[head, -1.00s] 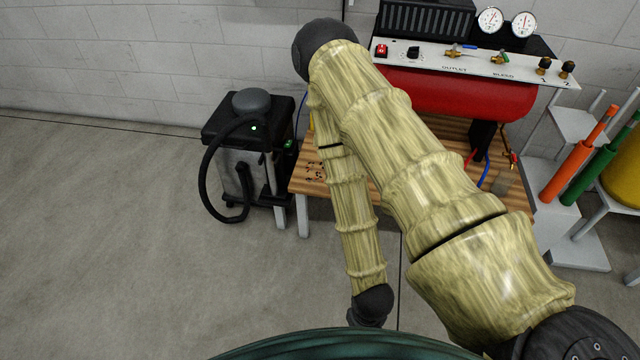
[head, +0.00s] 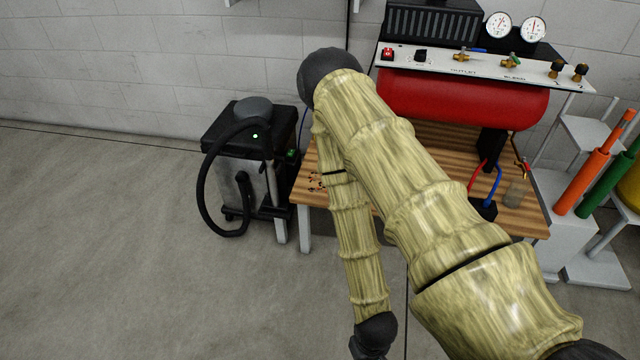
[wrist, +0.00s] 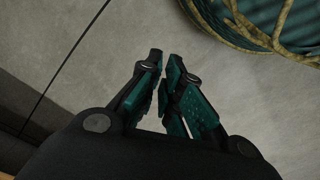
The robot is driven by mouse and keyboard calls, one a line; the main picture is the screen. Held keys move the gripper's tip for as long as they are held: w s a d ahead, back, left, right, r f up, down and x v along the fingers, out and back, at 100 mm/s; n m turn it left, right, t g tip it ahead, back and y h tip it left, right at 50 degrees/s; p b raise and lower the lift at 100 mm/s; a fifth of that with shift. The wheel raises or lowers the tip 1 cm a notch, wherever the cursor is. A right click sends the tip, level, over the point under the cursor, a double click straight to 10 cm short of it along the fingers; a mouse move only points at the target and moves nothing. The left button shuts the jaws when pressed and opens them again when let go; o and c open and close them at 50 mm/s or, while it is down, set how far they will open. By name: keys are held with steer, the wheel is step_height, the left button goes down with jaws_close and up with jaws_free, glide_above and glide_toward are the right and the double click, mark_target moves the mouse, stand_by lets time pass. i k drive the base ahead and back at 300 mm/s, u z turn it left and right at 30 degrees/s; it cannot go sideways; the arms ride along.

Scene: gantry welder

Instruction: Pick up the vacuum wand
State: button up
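The vacuum (head: 222,150) is a grey box with a black lid and a small green light, standing on the floor left of the wooden bench. A black hose (head: 203,185) loops from its top down its left side and ends in an upturned black piece (head: 244,190) at its front. A thin grey upright tube (head: 271,175) shows at its right front; I cannot tell which part is the wand. My gripper (wrist: 165,58) is empty in the wrist view, its fingers nearly together with a narrow gap, over bare floor. In the head view it is mostly hidden at the bottom, right of and apart from the vacuum.
The wooden bench (head: 311,197) is right of the vacuum, with a red tank (head: 450,98) and gauge panel. Orange (head: 583,182) and green (head: 606,180) cylinders stand at far right. The floor left and in front of the vacuum is clear. A wall closes off the back.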

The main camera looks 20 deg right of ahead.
mark_target(275, 204)
steer(key=u, duration=2.05)
steer(key=i, duration=1.3)
steer(key=z, duration=2.65)
